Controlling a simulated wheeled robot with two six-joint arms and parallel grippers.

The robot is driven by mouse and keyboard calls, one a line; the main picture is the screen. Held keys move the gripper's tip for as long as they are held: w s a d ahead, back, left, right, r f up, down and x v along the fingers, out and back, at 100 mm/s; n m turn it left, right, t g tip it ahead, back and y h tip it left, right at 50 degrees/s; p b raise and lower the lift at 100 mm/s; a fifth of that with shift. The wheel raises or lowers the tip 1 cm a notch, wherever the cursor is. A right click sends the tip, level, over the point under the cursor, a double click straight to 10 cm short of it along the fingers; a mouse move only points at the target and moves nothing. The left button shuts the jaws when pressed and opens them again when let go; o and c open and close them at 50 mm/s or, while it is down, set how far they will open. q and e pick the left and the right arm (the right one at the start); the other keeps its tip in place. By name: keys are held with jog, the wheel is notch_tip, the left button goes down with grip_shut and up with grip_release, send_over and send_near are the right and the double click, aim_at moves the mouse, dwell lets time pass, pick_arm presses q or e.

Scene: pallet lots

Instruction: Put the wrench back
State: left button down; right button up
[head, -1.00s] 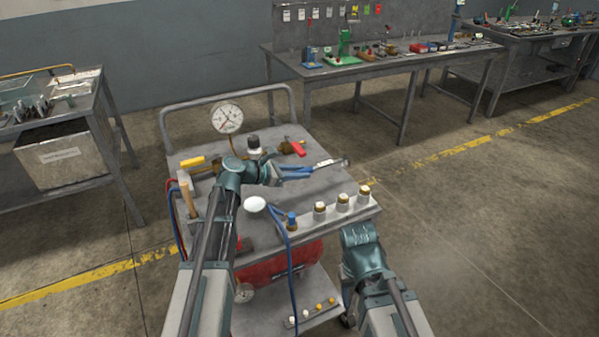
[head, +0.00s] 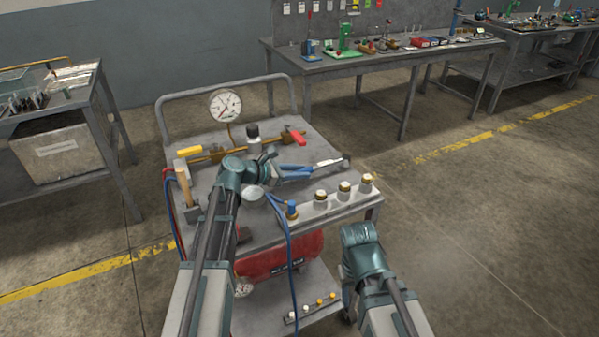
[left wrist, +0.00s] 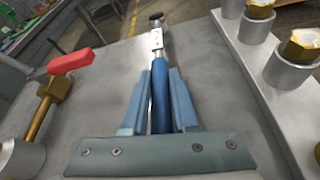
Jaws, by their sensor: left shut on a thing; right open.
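The wrench (head: 328,163) has a blue handle, a silver shaft and a dark round end. My left gripper (head: 292,173) is shut on its blue handle over the grey cart top (head: 225,143). In the left wrist view the handle of the wrench (left wrist: 160,85) lies between the two fingers, with the silver part and dark end pointing away. I cannot tell how far it is above the cart top. Of my right arm, only links show, low beside the cart's right front corner; its fingers are hidden.
The cart carries a round gauge (head: 225,105), brass piping with a red-handled valve (head: 298,138), a wooden-handled hammer (head: 183,184) and several brass-topped fittings (head: 344,190) along its front right edge. A workbench (head: 380,64) stands behind. Floor to the right is clear.

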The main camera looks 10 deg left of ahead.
pick_arm(q)
jog(key=shift+f+b, duration=0.45)
jog(key=shift+f, duration=0.1)
jog(key=c, duration=0.6)
grip_release()
jog(key=p+v, duration=0.2)
jog(key=v, duration=0.4)
jog(key=shift+s+a+r+p, duration=0.1)
jog(key=shift+a+r+p, duration=0.1)
jog(key=shift+p, duration=0.1)
jog(key=shift+s+a+r, duration=0.15)
jog(key=shift+s+a, duration=0.15)
